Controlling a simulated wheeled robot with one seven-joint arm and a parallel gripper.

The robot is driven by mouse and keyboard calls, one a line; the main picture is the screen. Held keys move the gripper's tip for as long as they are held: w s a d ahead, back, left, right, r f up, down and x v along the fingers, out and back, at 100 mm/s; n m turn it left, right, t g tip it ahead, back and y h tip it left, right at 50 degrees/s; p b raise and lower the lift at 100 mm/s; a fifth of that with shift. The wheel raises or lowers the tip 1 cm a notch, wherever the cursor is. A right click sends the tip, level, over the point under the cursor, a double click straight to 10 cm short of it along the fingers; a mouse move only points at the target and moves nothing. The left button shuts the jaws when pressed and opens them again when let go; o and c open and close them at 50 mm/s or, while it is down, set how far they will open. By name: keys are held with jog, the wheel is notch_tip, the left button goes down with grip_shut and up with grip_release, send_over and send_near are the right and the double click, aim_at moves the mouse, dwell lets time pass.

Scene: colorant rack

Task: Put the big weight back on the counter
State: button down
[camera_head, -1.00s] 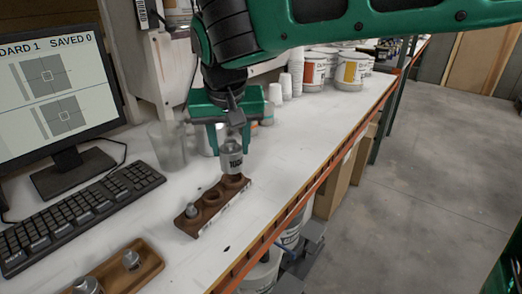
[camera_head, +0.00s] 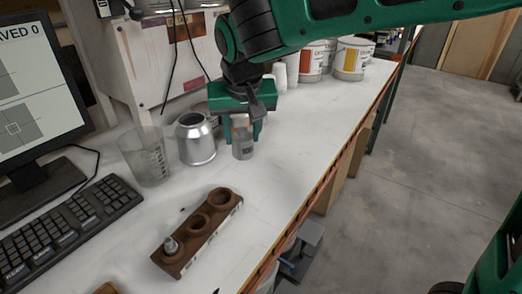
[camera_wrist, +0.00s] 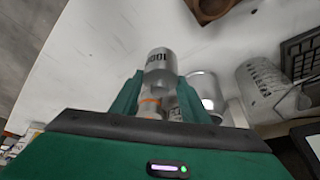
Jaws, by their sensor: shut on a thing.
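The big weight (camera_head: 243,148) is a grey metal cylinder with a dark number on its side. My gripper (camera_head: 243,130) is shut on its upper part. The weight is upright, beyond the far end of the wooden weight block, over the white counter (camera_head: 290,150). I cannot tell whether its base touches the counter. The wrist view also shows the weight (camera_wrist: 160,64) between my fingers. The brown weight block (camera_head: 184,246) has a small weight (camera_head: 170,244) in its near hole. Its middle and far holes are empty.
A silver can (camera_head: 196,140) and a clear measuring beaker (camera_head: 147,158) stand left of the weight. White cups (camera_head: 280,75) and paint tubs (camera_head: 352,60) stand behind. The keyboard (camera_head: 75,222) is at left. The counter to the right is clear up to its edge.

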jog(key=shift+w+d+f, duration=0.6)
jog(key=shift+d+f, duration=0.2)
jog(key=shift+f, duration=0.45)
jog(key=shift+w+d+f, duration=0.55)
jog(key=shift+d+f, duration=0.25)
jog(key=shift+f, duration=0.4)
jog(key=shift+w+d+f, duration=0.6)
jog(key=shift+d+f, duration=0.2)
jog(key=shift+f, duration=0.45)
jog(key=c, duration=1)
grip_release()
jog(key=shift+f, duration=0.15)
jog(key=v, duration=1.2)
jog(key=shift+s, duration=0.1)
